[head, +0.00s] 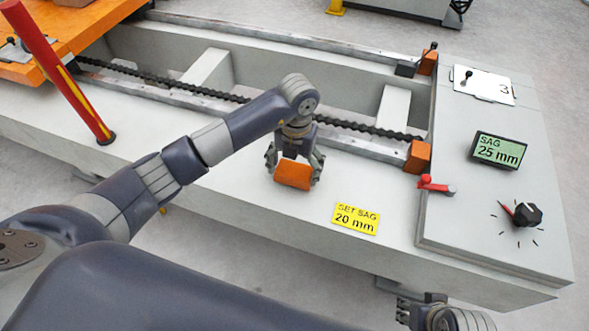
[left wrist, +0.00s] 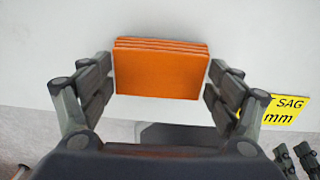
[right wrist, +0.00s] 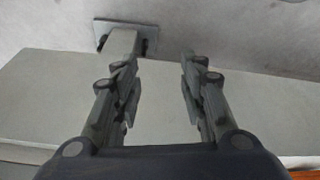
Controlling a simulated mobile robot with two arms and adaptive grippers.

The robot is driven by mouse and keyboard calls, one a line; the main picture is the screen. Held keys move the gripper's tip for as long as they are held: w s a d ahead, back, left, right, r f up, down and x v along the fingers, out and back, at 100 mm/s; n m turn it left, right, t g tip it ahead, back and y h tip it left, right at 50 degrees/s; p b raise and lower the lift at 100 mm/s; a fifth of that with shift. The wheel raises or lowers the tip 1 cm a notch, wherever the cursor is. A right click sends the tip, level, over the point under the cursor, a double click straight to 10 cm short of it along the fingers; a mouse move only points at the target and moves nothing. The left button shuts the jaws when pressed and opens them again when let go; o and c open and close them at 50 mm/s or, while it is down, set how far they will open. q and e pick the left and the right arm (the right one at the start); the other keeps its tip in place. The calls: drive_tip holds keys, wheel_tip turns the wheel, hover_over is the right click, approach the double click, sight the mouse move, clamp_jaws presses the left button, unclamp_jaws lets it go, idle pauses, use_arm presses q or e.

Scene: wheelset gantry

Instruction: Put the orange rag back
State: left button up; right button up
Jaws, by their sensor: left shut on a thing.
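The orange rag (head: 293,174) is a folded, layered block at the light grey front ledge of the gantry bed (head: 240,180). My left gripper (head: 294,172) points down with its fingers on either side of the rag and is shut on it. In the left wrist view the rag (left wrist: 162,70) fills the space between the fingers (left wrist: 162,85). I cannot tell whether the rag touches the ledge. My right gripper (right wrist: 158,75) has its fingers apart with nothing between them; in the head view it shows at the bottom right (head: 432,305).
A yellow "SET SAG 20 mm" label (head: 356,219) lies right of the rag. The control box (head: 480,190) carries a "SAG 25 mm" display (head: 499,150), a black knob (head: 526,214) and a red lever (head: 436,185). A chain (head: 352,126) runs behind the rag. A red post (head: 58,73) stands left.

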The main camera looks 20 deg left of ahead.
sight(296, 170)
use_arm(q)
drive_tip(key=shift+f, duration=0.25)
use_arm(e)
drive_tip(key=shift+r, duration=0.25)
use_arm(q)
drive_tip(key=shift+f, duration=0.1)
drive_tip(key=o, duration=1.3)
use_arm(e)
drive_tip(key=shift+r, duration=0.2)
use_arm(q)
drive_tip(key=r+p, duration=0.1)
drive_tip(key=r, duration=0.5)
drive_tip(key=r+p, duration=0.1)
drive_tip(key=r, duration=0.5)
drive_tip(key=shift+w+d+r, duration=0.1)
drive_tip(key=shift+w, duration=0.1)
use_arm(e)
wheel_tip(296, 170, down, 8)
drive_tip(key=shift+w, duration=0.2)
drive_tip(key=shift+a, duration=0.1)
